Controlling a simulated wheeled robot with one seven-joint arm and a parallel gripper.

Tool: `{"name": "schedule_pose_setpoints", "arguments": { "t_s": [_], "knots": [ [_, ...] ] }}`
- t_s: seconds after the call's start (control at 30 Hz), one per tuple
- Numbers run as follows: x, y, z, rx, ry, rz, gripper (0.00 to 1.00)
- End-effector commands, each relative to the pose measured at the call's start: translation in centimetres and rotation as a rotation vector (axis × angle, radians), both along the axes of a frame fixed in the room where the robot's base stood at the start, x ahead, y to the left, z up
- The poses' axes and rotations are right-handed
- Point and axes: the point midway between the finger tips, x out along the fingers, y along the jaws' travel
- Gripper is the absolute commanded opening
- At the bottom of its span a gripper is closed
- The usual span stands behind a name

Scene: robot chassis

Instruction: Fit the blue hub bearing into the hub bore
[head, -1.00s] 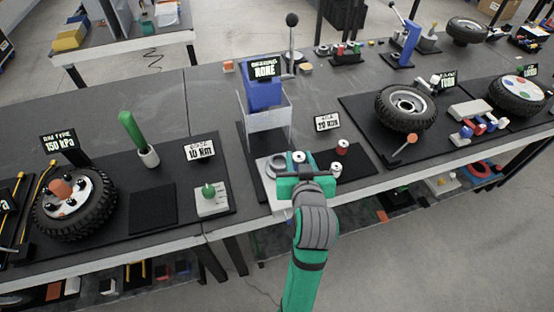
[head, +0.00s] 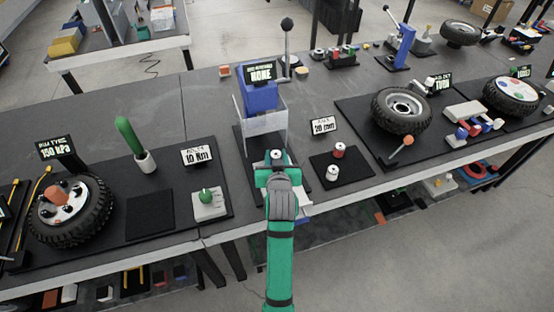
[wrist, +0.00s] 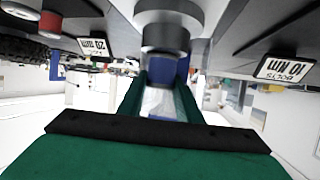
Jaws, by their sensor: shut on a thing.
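My gripper (head: 276,166) is at the front of the press station, shut on the blue hub bearing (head: 277,154). The bearing's pale top with a dark centre shows between the fingers. In the upside-down wrist view its blue part (wrist: 166,72) shows between the green fingertips (wrist: 165,82). Directly beyond it in line is a grey and white round stack, which looks like the hub (wrist: 168,14). The bearing looks lined up with the hub, but I cannot tell whether it is in the bore. In the head view my gripper and arm hide most of the hub.
The blue press (head: 262,97) with its clear guard (head: 263,132) stands right behind my gripper. A red-banded bearing (head: 338,151) and a pale bearing (head: 332,173) stand on a dark mat to the right. A green knob on a block (head: 208,203) is left.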

Motion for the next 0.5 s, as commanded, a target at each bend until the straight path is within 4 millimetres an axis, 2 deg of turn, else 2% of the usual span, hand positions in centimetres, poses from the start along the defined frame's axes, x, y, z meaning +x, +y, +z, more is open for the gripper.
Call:
{"name": "schedule_pose_setpoints", "arguments": {
  "t_s": [0.07, 0.1, 0.33, 0.37, 0.43, 0.5],
  "knots": [
    [-0.1, 0.0, -1.3, 0.000, 0.009, 0.000, 0.04],
    [-0.1, 0.0, -1.6, 0.000, 0.009, 0.000, 0.00],
    [-0.2, -0.1, -2.3, -0.002, 0.019, -0.002, 0.00],
    [-0.2, -0.2, -2.4, -0.002, 0.021, -0.002, 0.34],
    [-0.2, -0.2, -2.4, -0.002, 0.020, -0.002, 0.50],
    [-0.2, -0.2, -2.2, -0.002, 0.017, -0.002, 0.50]
  ]
}}
